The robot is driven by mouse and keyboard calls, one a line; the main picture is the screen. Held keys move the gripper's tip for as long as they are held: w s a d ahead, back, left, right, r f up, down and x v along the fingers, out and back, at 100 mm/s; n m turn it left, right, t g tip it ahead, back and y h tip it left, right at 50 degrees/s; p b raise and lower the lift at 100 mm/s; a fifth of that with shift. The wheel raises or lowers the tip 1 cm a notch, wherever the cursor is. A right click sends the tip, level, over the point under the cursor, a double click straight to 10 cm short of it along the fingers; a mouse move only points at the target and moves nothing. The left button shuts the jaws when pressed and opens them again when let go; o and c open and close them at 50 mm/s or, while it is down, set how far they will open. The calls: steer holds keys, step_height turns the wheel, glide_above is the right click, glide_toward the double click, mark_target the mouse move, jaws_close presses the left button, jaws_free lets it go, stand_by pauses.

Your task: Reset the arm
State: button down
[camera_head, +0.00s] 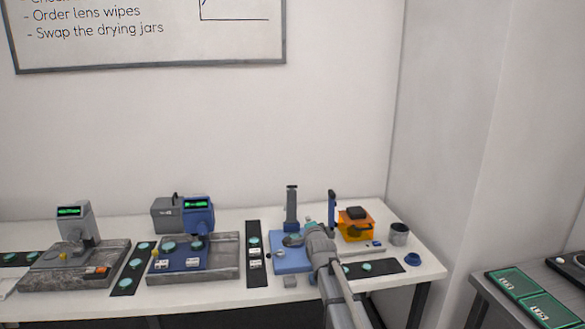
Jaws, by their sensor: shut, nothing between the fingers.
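My arm (338,283) reaches in from the bottom right of centre, over the front edge of the white table. Its end, with my gripper (308,232), is over the blue-based instrument (291,263), close to its grey upright post (291,210). The gripper is small in this view and partly covered by my own wrist. It is shut with nothing held. Whether it touches the instrument cannot be told.
To the left stand a blue-headed instrument (198,215) and a grey one (75,225), with dark strips of round teal pieces between them. An orange box (355,226), a grey cup (399,233) and a blue ring (412,261) are at right. A second table holds green trays (503,286).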

steer(key=s+d+f+n+g, duration=0.3)
steer(key=s+f+n+g, duration=0.1)
steer(key=s, duration=0.8)
steer(key=s+d+f+n+g+h, duration=0.1)
steer(key=s+d+f+n+g, duration=0.3)
steer(key=s, duration=0.9)
steer(key=s+d+f+n+g+h, duration=0.1)
steer(key=s+d+f+n+g, duration=0.3)
steer(key=s+f+g, duration=0.5)
steer(key=s+n, duration=0.1)
steer(key=s, duration=0.2)
steer(key=shift+s, duration=0.4)
steer(key=shift+f, duration=0.1)
